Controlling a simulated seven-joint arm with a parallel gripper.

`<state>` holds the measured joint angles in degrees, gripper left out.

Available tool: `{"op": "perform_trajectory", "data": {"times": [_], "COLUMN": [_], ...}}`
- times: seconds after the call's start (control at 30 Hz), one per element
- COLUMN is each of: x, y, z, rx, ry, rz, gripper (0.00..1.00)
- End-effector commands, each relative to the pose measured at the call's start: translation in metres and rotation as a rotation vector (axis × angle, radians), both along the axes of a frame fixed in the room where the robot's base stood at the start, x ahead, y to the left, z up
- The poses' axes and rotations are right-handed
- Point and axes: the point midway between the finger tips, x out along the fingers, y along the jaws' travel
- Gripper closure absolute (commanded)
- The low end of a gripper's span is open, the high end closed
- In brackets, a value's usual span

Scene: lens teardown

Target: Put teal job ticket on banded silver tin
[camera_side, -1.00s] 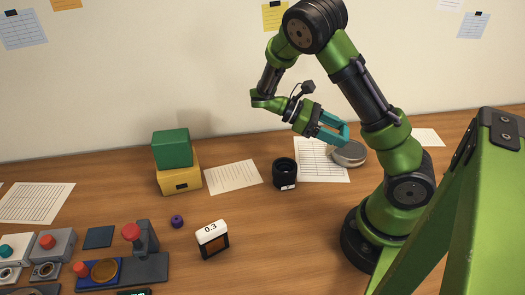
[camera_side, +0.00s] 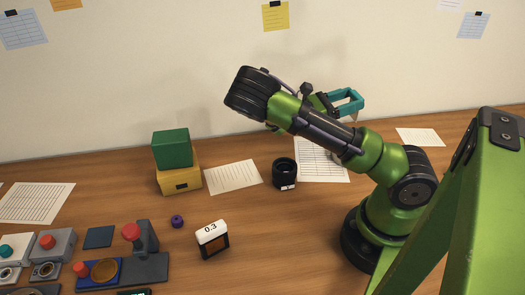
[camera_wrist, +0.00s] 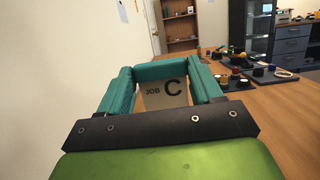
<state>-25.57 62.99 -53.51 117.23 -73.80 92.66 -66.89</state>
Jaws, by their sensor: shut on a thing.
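My gripper (camera_side: 358,100) is raised above the back of the desk, near the wall, with its teal fingers shut. In the wrist view, my gripper (camera_wrist: 163,72) holds a card, the job ticket (camera_wrist: 165,96), marked "JOB C". Its visible face looks tan rather than teal. In the side view only a small pale part of the ticket (camera_side: 352,117) shows under the fingers. The banded silver tin stands on the desk below; my arm hides nearly all of it now, so the gap between ticket and tin cannot be judged.
A black lens barrel (camera_side: 285,173) stands left of my arm, by a printed sheet (camera_side: 325,168). A green box (camera_side: 172,148) sits on a yellow box (camera_side: 180,180). A "0.3" block (camera_side: 212,240), a purple knob (camera_side: 177,221) and fixtures lie further left.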

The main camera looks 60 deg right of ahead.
Motion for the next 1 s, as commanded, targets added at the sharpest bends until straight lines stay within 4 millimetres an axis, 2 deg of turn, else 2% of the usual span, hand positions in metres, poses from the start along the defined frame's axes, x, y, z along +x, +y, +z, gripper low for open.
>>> {"op": "perform_trajectory", "data": {"times": [0.1, 0.2, 0.43, 0.6, 0.7, 0.97, 1.0], "x": [-0.001, -0.001, -0.001, -0.001, -0.001, -0.001, -0.001], "y": [-0.001, 0.000, 0.000, 0.000, 0.000, 0.000, 0.000], "z": [-0.025, -0.041, -0.060, -0.084, -0.090, -0.091, -0.091], "rx": [0.000, 0.001, 0.000, 0.000, 0.000, 0.000, 0.000], "ry": [0.004, 0.002, 0.000, 0.002, -0.001, -0.001, -0.001], "rz": [-0.002, -0.003, -0.002, -0.002, -0.003, -0.002, -0.002], "gripper": [0.69, 0.69, 0.69, 0.69, 0.69, 0.69, 0.31]}}
